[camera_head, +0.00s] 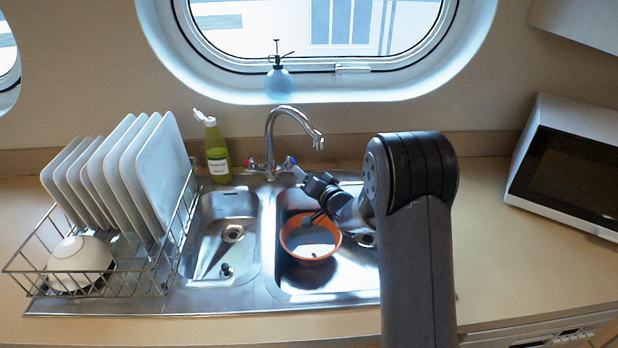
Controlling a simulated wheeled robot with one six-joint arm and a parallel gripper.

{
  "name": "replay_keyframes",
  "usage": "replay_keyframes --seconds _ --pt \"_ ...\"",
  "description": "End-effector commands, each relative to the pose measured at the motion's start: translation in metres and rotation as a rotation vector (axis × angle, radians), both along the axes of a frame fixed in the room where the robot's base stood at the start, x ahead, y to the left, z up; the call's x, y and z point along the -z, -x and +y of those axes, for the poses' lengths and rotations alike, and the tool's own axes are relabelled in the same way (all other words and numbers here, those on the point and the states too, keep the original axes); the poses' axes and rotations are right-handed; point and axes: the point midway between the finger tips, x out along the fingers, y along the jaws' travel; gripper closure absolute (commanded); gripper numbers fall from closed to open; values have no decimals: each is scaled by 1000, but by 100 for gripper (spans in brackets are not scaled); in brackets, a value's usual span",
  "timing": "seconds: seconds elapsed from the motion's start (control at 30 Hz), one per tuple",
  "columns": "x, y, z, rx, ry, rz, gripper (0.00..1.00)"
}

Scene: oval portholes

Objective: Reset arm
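My arm (415,200) rises from the bottom of the head view, right of centre, and bends over the right sink basin (300,283). My gripper (318,218) is small, dark and partly hidden by my wrist. It appears above or at an orange bowl (287,237) standing in that basin. I cannot tell whether the fingers are open or shut, or whether they touch the bowl.
A chrome faucet (272,130) stands close behind my wrist. A green bottle (216,150) stands behind the left basin (208,247). A dish rack (150,290) with several white plates (155,165) and a bowl (80,262) is at left. A microwave (570,165) is at right. The counter (520,260) before it is clear.

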Motion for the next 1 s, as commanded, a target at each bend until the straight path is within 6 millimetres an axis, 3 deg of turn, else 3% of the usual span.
replay_keyframes --seconds 0.27,0.7,1.0 --pt "1 -13 6 -1 0 0 39" --pt "8 -69 32 -1 0 0 39" --pt "12 -95 44 -1 1 0 39"
